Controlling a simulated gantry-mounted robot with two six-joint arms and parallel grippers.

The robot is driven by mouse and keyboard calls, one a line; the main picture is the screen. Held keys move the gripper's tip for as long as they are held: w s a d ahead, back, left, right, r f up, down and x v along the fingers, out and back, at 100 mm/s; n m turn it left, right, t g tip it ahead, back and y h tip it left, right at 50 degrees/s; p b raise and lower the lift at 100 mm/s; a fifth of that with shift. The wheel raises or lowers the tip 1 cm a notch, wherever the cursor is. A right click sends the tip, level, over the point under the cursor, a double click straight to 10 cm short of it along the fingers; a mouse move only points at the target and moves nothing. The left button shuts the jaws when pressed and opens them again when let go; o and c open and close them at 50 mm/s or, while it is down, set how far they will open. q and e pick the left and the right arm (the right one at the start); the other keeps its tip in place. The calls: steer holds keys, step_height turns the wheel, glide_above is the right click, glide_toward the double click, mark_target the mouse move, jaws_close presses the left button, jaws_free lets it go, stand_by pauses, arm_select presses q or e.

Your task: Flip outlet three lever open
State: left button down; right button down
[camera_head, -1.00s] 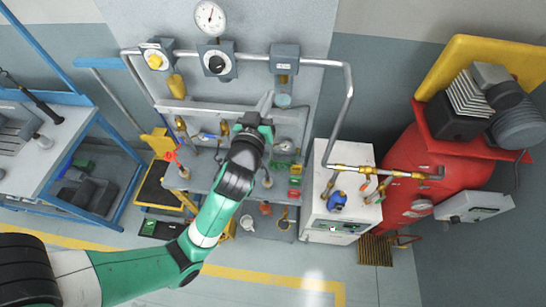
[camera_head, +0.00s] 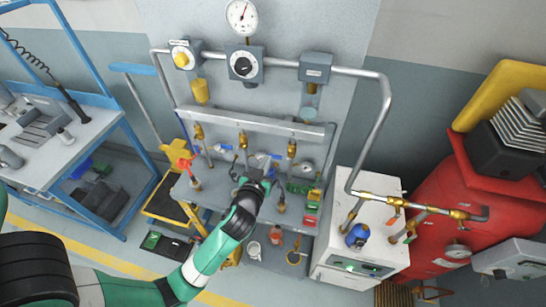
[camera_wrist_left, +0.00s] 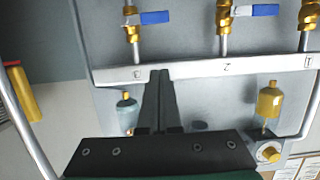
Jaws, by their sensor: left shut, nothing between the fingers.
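The grey manifold bar (camera_head: 250,122) has three brass outlet valves below it. I take outlet three as the rightmost valve (camera_head: 291,149) in the head view. The left wrist view looks upside down, and the valve at its left (camera_wrist_left: 132,30) hangs by a tag that seems to read 3. Its blue lever (camera_wrist_left: 155,17) sticks out sideways, across the pipe. The middle valve (camera_wrist_left: 223,18) has a similar blue lever (camera_wrist_left: 265,10). My left gripper (camera_head: 260,176) is shut and empty, below the outlets. In the wrist view its fingertips (camera_wrist_left: 160,72) overlap the bar beside that tag, apart from the lever.
A pressure gauge (camera_head: 242,16) and dials sit above the manifold. A white cabinet (camera_head: 345,225) with pipes and a red tank (camera_head: 430,205) stand at the right. A blue-framed bench (camera_head: 75,150) is at the left. Small coloured parts crowd the shelf below the outlets.

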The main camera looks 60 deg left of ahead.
arm_select(q)
glide_above(275, 157)
steer(key=s+d, duration=0.2)
steer(key=f, duration=0.3)
steer(key=f+b, duration=0.1)
steer(key=f, duration=0.2)
steer(key=shift+w+a+b, duration=0.25)
steer(key=shift+a+b, duration=0.1)
steer(key=shift+f+b, duration=0.15)
steer(key=shift+b, duration=0.15)
